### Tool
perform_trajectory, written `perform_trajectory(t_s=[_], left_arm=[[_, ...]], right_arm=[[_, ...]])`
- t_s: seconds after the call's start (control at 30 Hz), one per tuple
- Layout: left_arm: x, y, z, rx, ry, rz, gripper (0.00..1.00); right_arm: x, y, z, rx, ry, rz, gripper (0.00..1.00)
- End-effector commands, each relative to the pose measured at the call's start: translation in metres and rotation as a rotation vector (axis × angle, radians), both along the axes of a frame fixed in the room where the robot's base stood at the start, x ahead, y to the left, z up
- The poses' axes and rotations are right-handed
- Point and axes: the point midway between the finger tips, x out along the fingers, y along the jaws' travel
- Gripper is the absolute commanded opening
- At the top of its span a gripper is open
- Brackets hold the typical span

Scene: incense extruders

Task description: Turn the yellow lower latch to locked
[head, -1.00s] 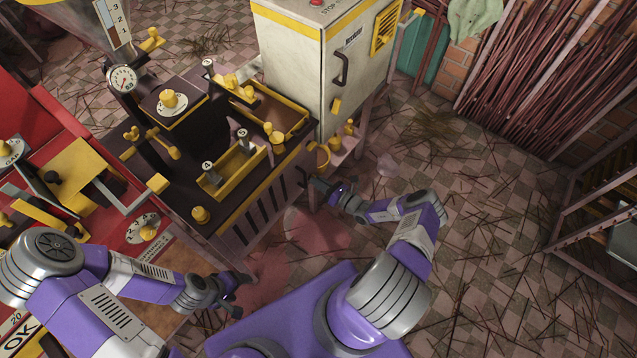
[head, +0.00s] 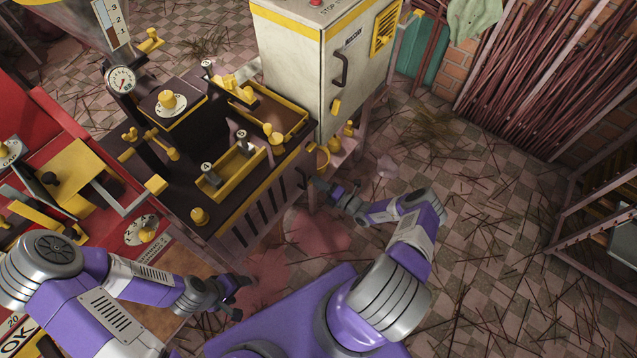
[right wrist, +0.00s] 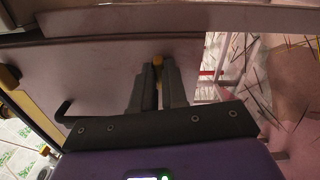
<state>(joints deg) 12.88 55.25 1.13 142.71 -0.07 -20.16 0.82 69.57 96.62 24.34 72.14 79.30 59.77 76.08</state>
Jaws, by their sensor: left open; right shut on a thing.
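My right gripper (head: 314,184) is low at the right end of the dark extruder bench, beside its slotted side panel. In the right wrist view the two dark fingers (right wrist: 160,88) are shut on a small yellow piece, taken as the yellow lower latch (right wrist: 158,60); only its tip shows between them. The rest of the latch is hidden, so I cannot tell its angle or whether it is locked. In the head view I cannot make out this latch at the gripper. My left gripper (head: 240,298) is open and empty, low in front of the bench.
A cream cabinet (head: 300,70) with a black handle and a yellow catch (head: 336,106) stands behind the bench (head: 245,205). A black hook (right wrist: 66,110) and another yellow knob (right wrist: 8,77) are left of the fingers. The stick-littered floor is open to the right.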

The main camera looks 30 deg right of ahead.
Motion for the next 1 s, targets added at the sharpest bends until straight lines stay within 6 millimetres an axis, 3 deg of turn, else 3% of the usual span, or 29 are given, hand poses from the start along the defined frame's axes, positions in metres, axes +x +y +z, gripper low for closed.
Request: perform_trajectory(t_s=[0.33,0.9,0.93,1.0], left_arm=[[0.0,0.0,0.0,0.0,0.0,0.0,0.66],[0.0,0.0,0.0,0.0,0.0,0.0,0.66],[0.0,0.0,0.0,0.0,0.0,0.0,0.66],[0.0,0.0,0.0,0.0,0.0,0.0,0.66]], right_arm=[[-0.0004,0.0007,-0.0008,0.139,0.058,0.002,0.0],[-0.0005,0.0008,-0.001,0.167,0.069,0.002,0.0],[-0.0005,0.0008,-0.001,0.167,0.069,0.002,0.16],[-0.0004,0.0008,-0.001,0.167,0.069,0.002,0.26]])
